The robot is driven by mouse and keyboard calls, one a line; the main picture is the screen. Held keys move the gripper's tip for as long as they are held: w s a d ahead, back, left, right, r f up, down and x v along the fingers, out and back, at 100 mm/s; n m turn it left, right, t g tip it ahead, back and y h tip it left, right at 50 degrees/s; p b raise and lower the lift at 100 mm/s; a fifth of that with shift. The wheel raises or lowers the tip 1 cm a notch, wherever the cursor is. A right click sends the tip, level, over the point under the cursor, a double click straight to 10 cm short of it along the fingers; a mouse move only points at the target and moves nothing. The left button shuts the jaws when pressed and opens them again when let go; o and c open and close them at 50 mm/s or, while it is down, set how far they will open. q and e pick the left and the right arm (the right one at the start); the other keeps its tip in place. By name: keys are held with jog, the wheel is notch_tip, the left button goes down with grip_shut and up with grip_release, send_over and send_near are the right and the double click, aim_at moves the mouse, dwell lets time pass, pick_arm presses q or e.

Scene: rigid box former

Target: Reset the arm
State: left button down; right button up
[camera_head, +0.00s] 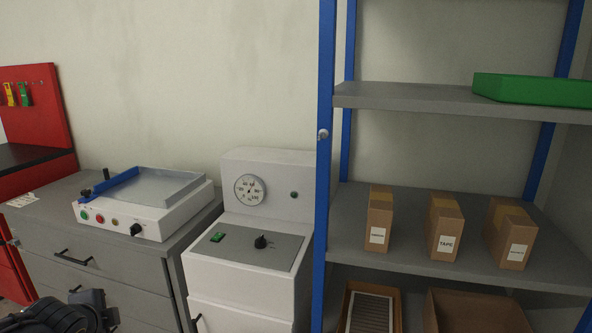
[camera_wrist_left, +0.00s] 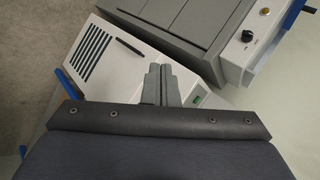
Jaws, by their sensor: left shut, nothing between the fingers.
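My left gripper (camera_wrist_left: 160,84) shows in the left wrist view. Its two grey fingers are together at the picture's middle, shut with nothing between them. The fingers appear in front of a white machine (camera_wrist_left: 118,62) with dark slots and a black bar handle; I cannot tell how far apart they are. In the head view, a dark part of my own arm shows at the bottom left corner. My right gripper is in neither view.
A white dial machine (camera_head: 238,272) stands between a grey drawer cabinet (camera_head: 95,277) and a blue-posted shelf rack (camera_head: 324,170). A white device (camera_head: 150,215) sits on the cabinet. Cartons (camera_head: 445,222) and a green tray (camera_head: 535,89) are on the rack.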

pick_arm(q)
jog(key=s+d+f+n+g+h, duration=0.1)
jog(key=s+d+n+g+h, duration=0.15)
jog(key=s+d+n, duration=0.6)
jog(key=s+d+f+n+g+h, duration=0.1)
jog(key=s+d+n+h, duration=0.4)
jog(key=s+d, duration=0.7)
notch_tip(320, 180, up, 14)
jog(key=s+a+p, duration=0.1)
jog(key=a+p, duration=0.1)
jog(key=p, duration=1.1)
jog(key=shift+s+a+n+y+p, duration=0.2)
jog(key=shift+a+n+y+p, duration=0.15)
jog(key=shift+a+n+y, duration=0.1)
jog(key=shift+f, duration=0.1)
